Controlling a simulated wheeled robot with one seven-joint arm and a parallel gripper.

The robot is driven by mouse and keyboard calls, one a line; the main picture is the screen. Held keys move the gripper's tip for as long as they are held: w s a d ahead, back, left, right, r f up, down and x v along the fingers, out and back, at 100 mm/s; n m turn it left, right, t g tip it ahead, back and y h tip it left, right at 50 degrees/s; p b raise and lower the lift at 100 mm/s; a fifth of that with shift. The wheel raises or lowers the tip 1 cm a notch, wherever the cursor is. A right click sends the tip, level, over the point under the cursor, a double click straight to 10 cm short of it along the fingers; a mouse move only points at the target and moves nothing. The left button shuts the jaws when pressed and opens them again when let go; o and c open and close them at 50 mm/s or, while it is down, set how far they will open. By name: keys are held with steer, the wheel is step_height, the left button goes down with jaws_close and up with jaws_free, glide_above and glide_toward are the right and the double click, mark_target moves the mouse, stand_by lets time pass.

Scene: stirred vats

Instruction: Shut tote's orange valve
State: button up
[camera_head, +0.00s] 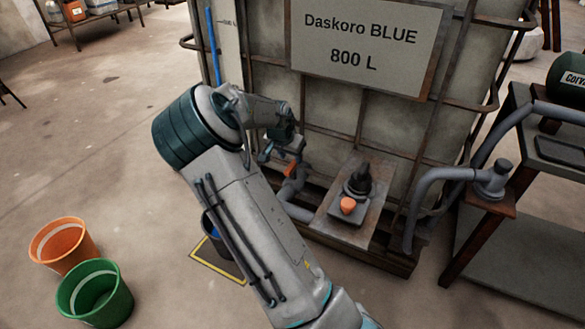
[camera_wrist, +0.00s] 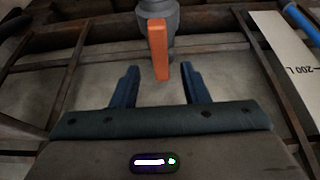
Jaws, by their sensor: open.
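The tote (camera_head: 345,105) is a large pale caged container with a sign reading "Daskoro BLUE 800 L". Its orange valve handle (camera_head: 291,169) shows low on the tote's front, just below my gripper (camera_head: 268,152). In the wrist view the orange handle (camera_wrist: 158,50) is a flat bar hanging from a grey valve body (camera_wrist: 157,12). My gripper (camera_wrist: 157,85) is open there, its two dark fingers apart. The handle's free end lies between and just beyond the fingertips in the picture. I cannot tell whether either finger touches it.
A dark bucket with blue inside (camera_head: 210,229) stands in a yellow floor square, partly behind my arm. An orange bucket (camera_head: 62,246) and a green bucket (camera_head: 95,293) stand at left. A pump (camera_head: 358,184) and grey pipes sit right of the valve.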

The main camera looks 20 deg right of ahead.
mark_target(293, 164)
steer(key=b+x, duration=0.1)
steer(key=x, duration=0.4)
steer(key=shift+r, duration=0.1)
jaws_close()
